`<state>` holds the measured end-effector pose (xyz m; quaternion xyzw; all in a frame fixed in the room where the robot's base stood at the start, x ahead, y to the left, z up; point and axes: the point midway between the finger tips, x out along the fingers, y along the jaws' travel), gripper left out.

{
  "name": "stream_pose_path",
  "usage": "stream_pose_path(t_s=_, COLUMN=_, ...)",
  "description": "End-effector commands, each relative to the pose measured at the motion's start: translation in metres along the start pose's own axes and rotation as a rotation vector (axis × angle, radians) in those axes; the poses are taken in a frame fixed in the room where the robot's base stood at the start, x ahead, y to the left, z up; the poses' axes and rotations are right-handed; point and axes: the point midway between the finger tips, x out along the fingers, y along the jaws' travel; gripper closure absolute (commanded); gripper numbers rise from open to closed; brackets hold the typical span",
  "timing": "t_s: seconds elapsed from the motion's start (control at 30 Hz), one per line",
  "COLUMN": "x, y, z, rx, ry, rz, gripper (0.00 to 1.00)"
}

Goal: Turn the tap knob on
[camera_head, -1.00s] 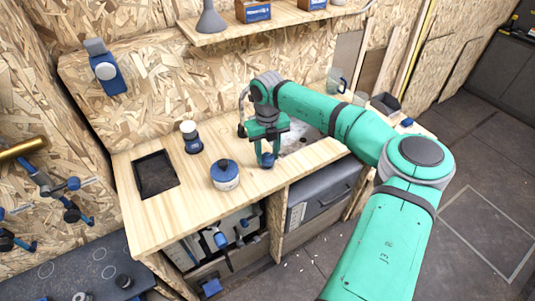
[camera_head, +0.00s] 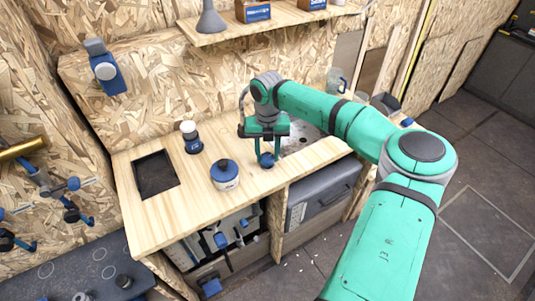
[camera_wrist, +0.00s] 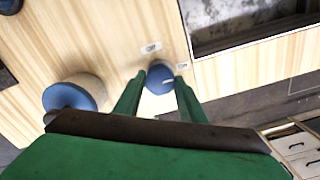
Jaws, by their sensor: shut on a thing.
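A blue tap knob (camera_head: 266,160) sits on the wooden counter (camera_head: 150,215), near its front edge and beside the sink area. It also shows in the wrist view (camera_wrist: 160,78) as a round blue knob with small pale labels on both sides. My green gripper (camera_head: 264,148) reaches down over the knob. In the wrist view my gripper's two fingers (camera_wrist: 158,98) stand on either side of the knob, shut on it. The tap's spout is not clearly visible; my arm hides part of the sink (camera_head: 302,140).
A dark square recess (camera_head: 155,175) is at the counter's left. A shelf (camera_head: 262,24) overhangs the back.

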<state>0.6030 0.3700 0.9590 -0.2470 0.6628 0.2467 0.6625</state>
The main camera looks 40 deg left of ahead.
Motion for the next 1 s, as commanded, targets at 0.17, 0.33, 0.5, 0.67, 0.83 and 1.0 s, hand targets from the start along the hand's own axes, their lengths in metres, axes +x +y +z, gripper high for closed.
stream_pose_path(t_s=0.17, x=-0.002, y=0.001, z=0.002, rx=0.000, ry=-0.007, rz=0.001, gripper=0.47)
stream_pose_path(t_s=0.33, x=-0.001, y=0.000, z=0.001, rx=0.000, ry=-0.004, rz=0.001, gripper=0.45)
stream_pose_path(t_s=0.5, x=-0.002, y=0.000, z=0.001, rx=0.000, ry=-0.003, rz=0.001, gripper=0.45)
stream_pose_path(t_s=0.67, x=-0.017, y=0.000, z=0.001, rx=0.000, ry=-0.005, rz=0.000, gripper=0.45)
stream_pose_path(t_s=0.83, x=-0.049, y=-0.001, z=0.002, rx=0.000, ry=-0.006, rz=-0.001, gripper=0.45)
stream_pose_path(t_s=1.0, x=-0.080, y=-0.001, z=0.002, rx=0.001, ry=-0.005, rz=-0.001, gripper=0.45)
